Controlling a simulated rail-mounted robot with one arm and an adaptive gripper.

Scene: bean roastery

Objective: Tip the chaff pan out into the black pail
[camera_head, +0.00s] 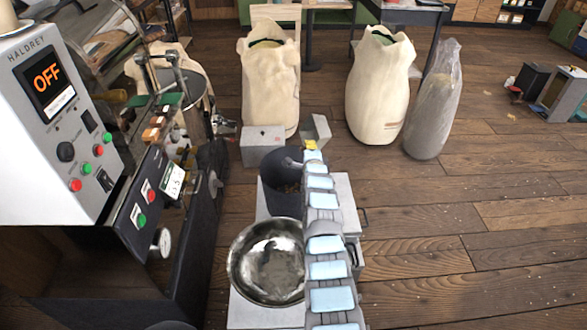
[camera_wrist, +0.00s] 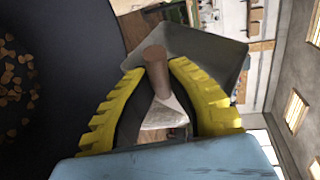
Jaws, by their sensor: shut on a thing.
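The black pail (camera_head: 272,196) stands behind the steel bowl, with brown flakes inside. Its dark inner wall (camera_wrist: 75,35) fills the left of the wrist view, with loose chaff flakes (camera_wrist: 14,75) there. My gripper (camera_head: 311,146) is at the pail's far right rim. In the wrist view its yellow fingers (camera_wrist: 158,75) are shut on the brown handle of the grey metal chaff pan (camera_wrist: 207,48). The pan (camera_head: 318,131) looks turned on its side beyond the fingers. The part of it in view looks bare; I cannot see all of its inside.
A shiny steel bowl (camera_head: 245,262) sits in front of the pail on a pale surface, left of my arm. A grey box (camera_head: 262,147) is behind the pail. The roaster (camera_head: 60,110) stands close on the left. Several sacks (camera_head: 380,95) stand at the back.

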